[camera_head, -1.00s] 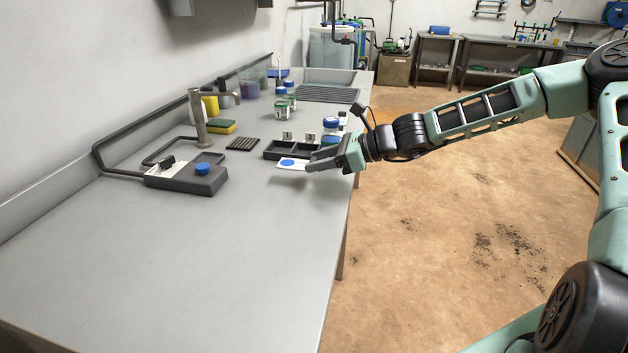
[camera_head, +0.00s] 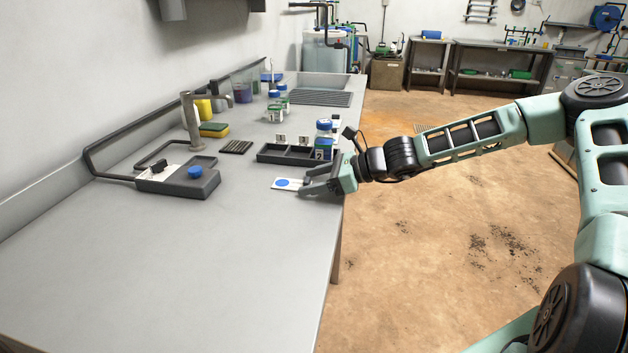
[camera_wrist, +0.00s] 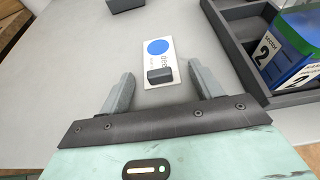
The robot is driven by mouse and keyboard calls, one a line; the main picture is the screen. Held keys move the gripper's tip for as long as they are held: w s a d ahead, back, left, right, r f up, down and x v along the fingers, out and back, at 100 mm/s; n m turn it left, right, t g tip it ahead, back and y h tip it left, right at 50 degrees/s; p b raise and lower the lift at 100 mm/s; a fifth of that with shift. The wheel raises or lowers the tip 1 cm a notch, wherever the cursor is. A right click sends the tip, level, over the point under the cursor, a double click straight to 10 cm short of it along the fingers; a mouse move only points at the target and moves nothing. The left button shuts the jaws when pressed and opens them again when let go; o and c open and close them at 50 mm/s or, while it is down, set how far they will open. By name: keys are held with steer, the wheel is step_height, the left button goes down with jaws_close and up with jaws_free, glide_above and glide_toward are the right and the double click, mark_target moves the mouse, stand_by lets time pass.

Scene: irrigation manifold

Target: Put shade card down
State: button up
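The shade card (camera_head: 287,183) is white with a blue disc and appears to lie flat on the grey bench, in front of the black tray. In the wrist view the card (camera_wrist: 158,50) shows small print and a dark grey grip block (camera_wrist: 160,76) near its closer end. My gripper (camera_head: 306,187) is low over the bench at the card's right end. In the wrist view my gripper (camera_wrist: 163,86) is open, one finger on each side of the block, with clear gaps. The card's near edge is visible.
The black compartment tray (camera_head: 270,154) stands just behind, with a blue-capped jar (camera_head: 324,140) labelled 2 at its right end. A grey device with a blue knob (camera_head: 195,172) sits left. The bench front is clear. The bench's right edge is close to my gripper.

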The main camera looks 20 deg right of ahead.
steer(key=shift+r, duration=0.25)
steer(key=p+v, duration=0.1)
steer(key=v, duration=1.1)
steer(key=shift+p, duration=0.3)
steer(key=shift+f, duration=0.1)
